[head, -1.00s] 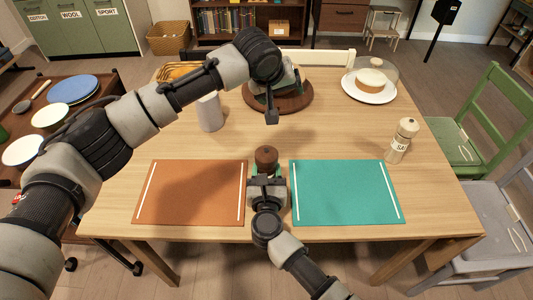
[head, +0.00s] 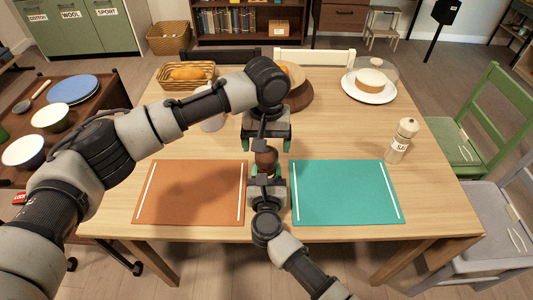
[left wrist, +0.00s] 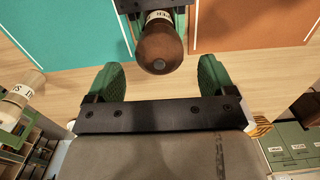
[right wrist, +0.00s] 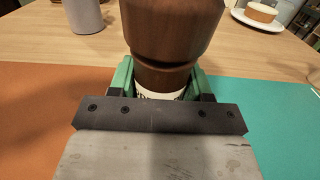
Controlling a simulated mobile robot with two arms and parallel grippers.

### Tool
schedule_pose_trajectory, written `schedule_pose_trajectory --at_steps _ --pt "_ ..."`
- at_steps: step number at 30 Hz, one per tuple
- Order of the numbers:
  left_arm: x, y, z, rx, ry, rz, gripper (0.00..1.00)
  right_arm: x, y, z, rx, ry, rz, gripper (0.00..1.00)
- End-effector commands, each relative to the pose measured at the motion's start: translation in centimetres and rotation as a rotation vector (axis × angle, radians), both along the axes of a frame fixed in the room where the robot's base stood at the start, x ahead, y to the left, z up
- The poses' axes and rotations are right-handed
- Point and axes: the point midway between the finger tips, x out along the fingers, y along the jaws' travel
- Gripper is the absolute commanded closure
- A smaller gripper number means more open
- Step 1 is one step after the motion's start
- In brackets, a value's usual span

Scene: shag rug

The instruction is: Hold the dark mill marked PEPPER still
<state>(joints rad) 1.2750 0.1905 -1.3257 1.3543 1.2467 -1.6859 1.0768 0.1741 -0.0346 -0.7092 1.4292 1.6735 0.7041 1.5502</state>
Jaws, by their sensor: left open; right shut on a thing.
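The dark brown mill (head: 266,160) stands upright between the orange and teal mats, its round knob on top. My right gripper (right wrist: 162,80) is shut around it at its white label band, low on the dark body; the lettering is mostly hidden. The mill also shows in the left wrist view (left wrist: 160,45), beyond the gap between the fingers. My left gripper (head: 267,142) is open and empty, just behind and above the mill, its green fingers spread wider than the knob. In the left wrist view the fingers (left wrist: 158,78) appear apart from the mill.
A pale mill (head: 403,140) stands at the right. An orange mat (head: 190,195) and a teal mat (head: 345,195) lie on the table.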

Motion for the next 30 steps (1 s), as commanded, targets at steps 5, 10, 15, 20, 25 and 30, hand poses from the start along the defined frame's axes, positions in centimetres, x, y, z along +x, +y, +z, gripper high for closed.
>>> schedule_pose_trajectory --at_steps 5,10,15,20,25,30 --pt "0.0 0.0 -2.9 0.001 0.000 0.000 0.16 0.0 0.0 0.0 0.000 0.000 0.000 0.80" --pt "0.0 0.0 -4.2 0.000 -0.002 0.000 0.16 0.0 0.0 0.0 0.000 0.000 0.000 0.80" --pt "0.0 0.0 -4.5 -0.001 -0.002 -0.001 0.16 0.0 0.0 0.0 0.000 0.000 0.000 0.80" --pt "0.0 0.0 -4.5 -0.001 -0.002 0.000 0.18 0.0 0.0 0.0 0.000 0.000 0.000 0.80" --pt "0.0 0.0 -4.5 -0.001 -0.002 0.000 0.44 0.0 0.0 0.0 0.000 0.000 0.000 0.80" --pt "0.0 0.0 -4.5 -0.001 -0.002 0.000 0.65 0.0 0.0 0.0 0.000 0.000 0.000 0.80"
